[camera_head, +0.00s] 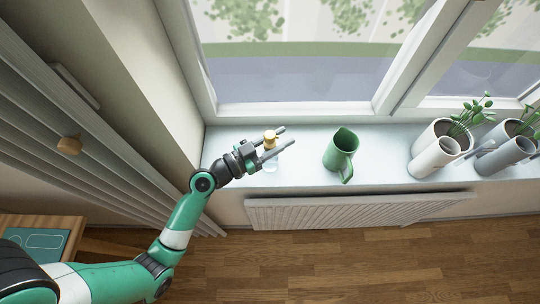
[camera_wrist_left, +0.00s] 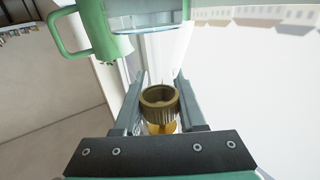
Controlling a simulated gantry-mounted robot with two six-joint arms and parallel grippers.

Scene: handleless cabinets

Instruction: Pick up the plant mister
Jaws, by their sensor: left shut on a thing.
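The plant mister (camera_head: 270,136) has a brass-coloured top and a clear, pale lower part. It stands upright at the left part of the window sill, in the head view. My left gripper (camera_head: 279,141) reaches in from the left with one finger on each side of it and is shut on it. In the left wrist view the ribbed brass top (camera_wrist_left: 160,98) sits between the fingers (camera_wrist_left: 159,80). Its lower part is mostly hidden there, and any gap under it is unclear. My right gripper is not in view.
A green jug (camera_head: 341,152) stands on the sill (camera_head: 305,172) to the right of the mister. White and grey pots (camera_head: 433,153) with plants fill the sill's right end. The window is behind, a radiator (camera_head: 350,211) is below, and a pale curtain or blind is left.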

